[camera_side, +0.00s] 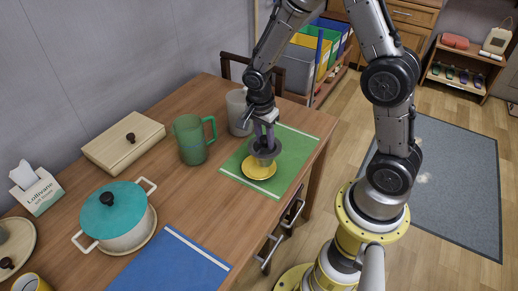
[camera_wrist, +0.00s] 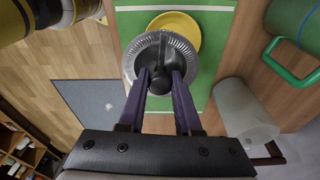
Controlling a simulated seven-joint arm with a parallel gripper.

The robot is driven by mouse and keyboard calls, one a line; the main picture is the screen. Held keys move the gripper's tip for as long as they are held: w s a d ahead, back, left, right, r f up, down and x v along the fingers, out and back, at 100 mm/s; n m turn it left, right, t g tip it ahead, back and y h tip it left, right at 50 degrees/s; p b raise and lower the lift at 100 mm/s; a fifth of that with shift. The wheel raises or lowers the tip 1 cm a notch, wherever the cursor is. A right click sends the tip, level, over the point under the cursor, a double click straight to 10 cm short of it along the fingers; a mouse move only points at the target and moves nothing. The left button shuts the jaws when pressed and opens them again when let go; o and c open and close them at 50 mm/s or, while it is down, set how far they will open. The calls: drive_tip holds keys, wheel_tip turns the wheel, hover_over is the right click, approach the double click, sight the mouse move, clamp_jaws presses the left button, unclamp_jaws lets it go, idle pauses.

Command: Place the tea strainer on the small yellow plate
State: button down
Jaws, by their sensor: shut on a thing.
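The tea strainer (camera_side: 266,152) is a dark grey bowl with a perforated metal rim, which shows in the wrist view (camera_wrist: 138,62), and a black knob (camera_wrist: 160,84). My gripper (camera_side: 265,138) is shut on this knob with its purple fingers, one on each side, as the wrist view shows (camera_wrist: 161,88). The small yellow plate (camera_side: 258,173) lies on the green mat. It also shows in the wrist view (camera_wrist: 187,27), partly hidden by the strainer. The strainer overlaps the plate in both views; I cannot tell whether they touch.
The green mat (camera_side: 300,140) lies near the table's right edge. A green mug (camera_side: 191,143) and a grey cup (camera_side: 237,108) stand left of and behind the plate. A teal-lidded pot (camera_side: 115,215), a wooden box (camera_side: 124,143) and a blue mat (camera_side: 170,266) are farther left.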

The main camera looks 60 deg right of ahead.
sight(265, 150)
drive_tip(key=w+f, duration=0.2)
drive_tip(key=shift+w+d+f, duration=0.1)
drive_tip(key=shift+d+f, duration=0.1)
drive_tip(key=shift+f, duration=1.7)
drive_tip(key=shift+f, duration=0.15)
drive_tip(key=c, duration=0.6)
unclamp_jaws()
